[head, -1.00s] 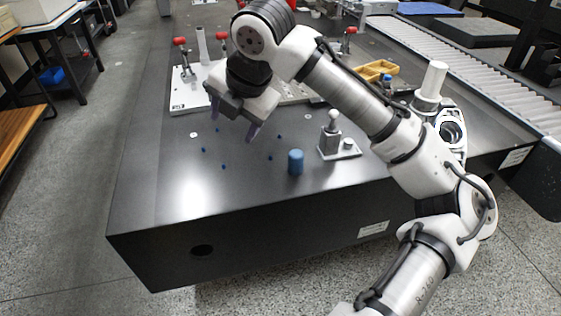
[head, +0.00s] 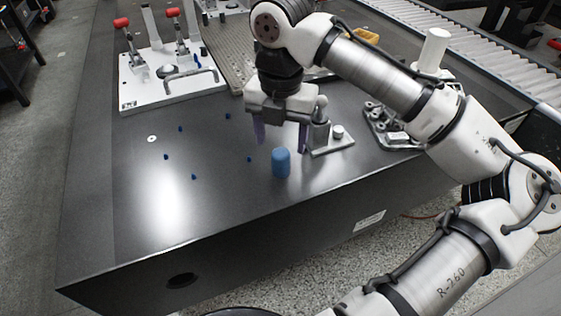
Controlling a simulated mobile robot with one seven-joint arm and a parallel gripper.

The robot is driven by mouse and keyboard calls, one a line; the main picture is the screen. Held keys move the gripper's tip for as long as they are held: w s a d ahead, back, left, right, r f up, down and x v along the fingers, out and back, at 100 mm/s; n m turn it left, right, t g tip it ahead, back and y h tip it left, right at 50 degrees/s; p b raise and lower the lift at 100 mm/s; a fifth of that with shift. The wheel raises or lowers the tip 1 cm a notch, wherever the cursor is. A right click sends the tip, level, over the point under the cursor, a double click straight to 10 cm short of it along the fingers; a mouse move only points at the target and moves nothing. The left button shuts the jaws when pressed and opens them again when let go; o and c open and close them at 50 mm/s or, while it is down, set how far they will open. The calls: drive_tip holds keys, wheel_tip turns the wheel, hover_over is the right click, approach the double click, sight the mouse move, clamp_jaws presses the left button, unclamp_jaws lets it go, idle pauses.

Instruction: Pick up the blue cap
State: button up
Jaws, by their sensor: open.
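The blue cap (head: 281,163) is a short upright cylinder with a rounded top. It stands on the black table (head: 215,205) near its front edge in the head view. My gripper (head: 281,140) is open and points down. Its two purple-grey fingers are spread to the left and right, in the picture just above and behind the cap. Nothing is between the fingers that I can see as held. How far the fingertips are from the cap in depth is hard to tell.
A metal stand with a ball top (head: 320,130) is close to the right of my gripper. Several tiny blue pieces (head: 194,177) lie to the left. A white fixture plate with red-handled clamps (head: 165,85) stands at the back left. The front left of the table is clear.

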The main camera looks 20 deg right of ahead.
sight(281, 152)
drive_tip(key=shift+s+f+b, duration=0.1)
drive_tip(key=shift+f+b, duration=0.6)
drive_tip(key=shift+f, duration=2.5)
drive_tip(key=shift+c, duration=0.2)
drive_tip(key=c, duration=1)
